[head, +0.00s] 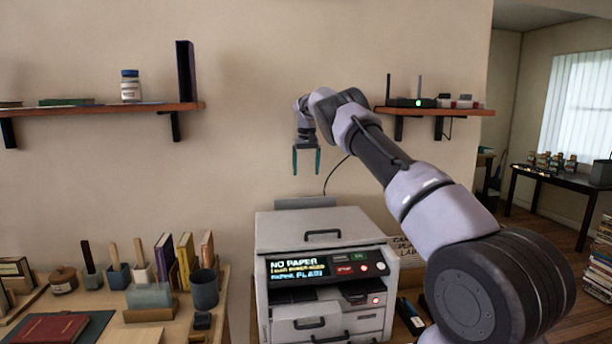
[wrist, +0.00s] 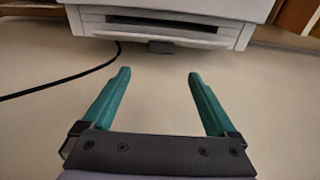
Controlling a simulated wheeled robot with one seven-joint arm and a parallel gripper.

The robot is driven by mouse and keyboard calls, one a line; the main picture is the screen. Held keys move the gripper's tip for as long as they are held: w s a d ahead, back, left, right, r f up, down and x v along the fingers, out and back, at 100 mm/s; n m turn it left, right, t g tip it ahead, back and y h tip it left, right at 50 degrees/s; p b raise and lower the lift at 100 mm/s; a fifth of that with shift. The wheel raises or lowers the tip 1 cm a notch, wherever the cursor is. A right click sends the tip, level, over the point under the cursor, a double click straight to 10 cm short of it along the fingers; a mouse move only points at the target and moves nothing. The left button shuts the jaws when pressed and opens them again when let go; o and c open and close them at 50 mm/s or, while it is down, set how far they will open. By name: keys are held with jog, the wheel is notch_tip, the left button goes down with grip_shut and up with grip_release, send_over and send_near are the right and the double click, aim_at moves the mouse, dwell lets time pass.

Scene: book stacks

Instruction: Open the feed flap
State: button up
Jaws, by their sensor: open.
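A grey-white printer (head: 312,230) stands on a table at the lower centre of the head view. Its display (head: 298,268) reads "NO PAPER" with smaller lines below. I cannot tell for sure which part is the feed flap; a grey panel (head: 305,202) stands at the printer's back. My gripper (head: 306,172) hangs above and behind the printer near the wall, open, empty and apart from it. In the wrist view the open fingers (wrist: 156,90) point towards the printer's rear side (wrist: 160,30).
A black cable (wrist: 75,88) runs along the wall from the printer. Wall shelves (head: 100,109) hang at the left and right (head: 440,111). A desk with books, brushes and a dark cup (head: 204,289) stands left of the printer.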

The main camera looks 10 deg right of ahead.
aim_at(306, 201)
notch_tip(306, 201, down, 11)
jog(key=t, duration=0.3)
jog(key=shift+w+r, duration=0.1)
jog(key=shift+w, duration=0.05)
dwell(0.9)
